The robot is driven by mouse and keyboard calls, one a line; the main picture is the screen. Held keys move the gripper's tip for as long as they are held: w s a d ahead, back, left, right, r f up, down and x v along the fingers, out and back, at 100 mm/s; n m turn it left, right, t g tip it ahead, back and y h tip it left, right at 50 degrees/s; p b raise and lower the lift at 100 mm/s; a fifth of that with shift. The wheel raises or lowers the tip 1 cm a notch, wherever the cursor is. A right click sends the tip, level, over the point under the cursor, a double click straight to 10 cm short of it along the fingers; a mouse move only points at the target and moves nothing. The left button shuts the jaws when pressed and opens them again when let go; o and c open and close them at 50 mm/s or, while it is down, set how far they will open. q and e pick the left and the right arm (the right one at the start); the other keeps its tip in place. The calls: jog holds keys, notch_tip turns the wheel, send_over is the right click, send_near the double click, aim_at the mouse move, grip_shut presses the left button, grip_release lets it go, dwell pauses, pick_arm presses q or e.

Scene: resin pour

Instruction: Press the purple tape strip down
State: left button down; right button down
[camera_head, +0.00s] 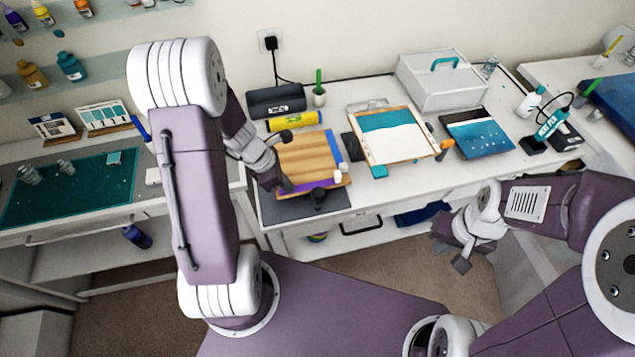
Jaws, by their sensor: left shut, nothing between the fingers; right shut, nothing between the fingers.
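The purple tape strip (318,184) runs along the near edge of a wooden board (307,150) on the white table. A blue strip (334,146) lies along the board's right edge. The board rests on a dark mat (290,211). My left gripper (286,186) is shut and empty at the board's near left corner, by the left end of the purple strip, and hides part of it. I cannot tell whether it touches the strip. My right gripper (452,256) is shut and empty, in front of the table and away from the board.
A small black object (318,197) and a white bottle (338,176) stand near the strip. A yellow roll (294,121) lies behind the board. A green mat (75,188) covers the left bench.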

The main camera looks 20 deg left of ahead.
aim_at(313, 185)
pick_arm(q)
jog(key=shift+w+d+f, duration=0.1)
jog(key=shift+w+d, duration=0.15)
jog(key=shift+d, duration=0.5)
jog(key=shift+w+d, duration=0.1)
jog(key=shift+d, duration=0.15)
jog(key=shift+w+d+p, duration=0.35)
jog(key=shift+w+d, duration=0.05)
jog(key=shift+d, duration=0.2)
jog(key=shift+w+d, duration=0.25)
jog(key=shift+w+d+r+p, duration=0.2)
jog(key=shift+w+d+p, duration=0.15)
jog(key=shift+d, duration=0.15)
jog(key=shift+w+d, duration=0.25)
jog(key=shift+d, duration=0.1)
